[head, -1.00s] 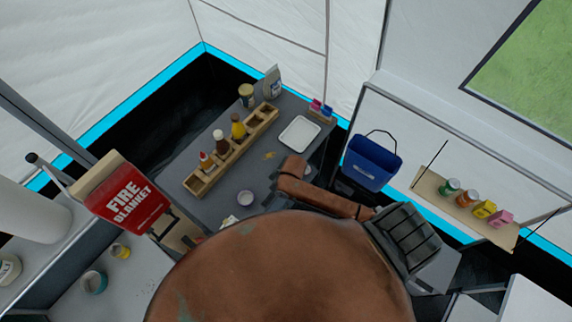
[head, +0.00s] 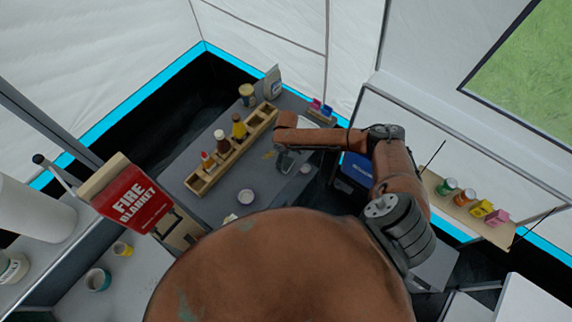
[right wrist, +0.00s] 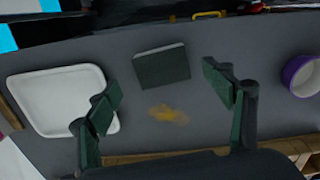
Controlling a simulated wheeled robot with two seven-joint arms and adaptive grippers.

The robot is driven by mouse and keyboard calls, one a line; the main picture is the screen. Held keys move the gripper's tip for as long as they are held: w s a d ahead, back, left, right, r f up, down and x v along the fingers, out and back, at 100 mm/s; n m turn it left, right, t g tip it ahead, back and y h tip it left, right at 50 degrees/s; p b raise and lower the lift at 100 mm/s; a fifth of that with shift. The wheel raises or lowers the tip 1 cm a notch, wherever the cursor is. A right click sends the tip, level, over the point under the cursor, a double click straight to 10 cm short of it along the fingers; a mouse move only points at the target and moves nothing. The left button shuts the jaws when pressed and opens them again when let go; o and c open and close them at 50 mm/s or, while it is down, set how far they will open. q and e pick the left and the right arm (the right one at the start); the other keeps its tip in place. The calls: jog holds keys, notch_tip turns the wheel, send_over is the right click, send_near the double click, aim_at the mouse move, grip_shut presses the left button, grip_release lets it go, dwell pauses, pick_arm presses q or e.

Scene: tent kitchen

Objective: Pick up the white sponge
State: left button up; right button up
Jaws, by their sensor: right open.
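I cannot pick out a clearly white sponge. A dark green block (right wrist: 162,67) with a thin paler edge lies on the grey table (right wrist: 215,135) in the right wrist view; I cannot tell whether it is the sponge's green side. My right gripper (right wrist: 164,92) is open, its two fingers apart on either side of the block in the picture, with nothing between them. In the head view the right gripper (head: 288,163) points down over the table and hides part of it. A small white item (head: 230,218) lies near the table's front, its nature unclear. My left gripper is not in view.
A white tray (right wrist: 58,98) is left of the block, a purple-and-white bowl (right wrist: 302,76) right, and an orange stain (right wrist: 168,114) between the fingers. A wooden rack (head: 225,160) with bottles stands on the table. A blue bucket (head: 353,173) is beside my right arm.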

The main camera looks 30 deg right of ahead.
aim_at(286, 163)
notch_tip(286, 163, down, 4)
jog(key=shift+a+f, duration=0.15)
jog(key=shift+s, duration=0.1)
jog(key=shift+c, duration=0.3)
jog(key=c, duration=0.8)
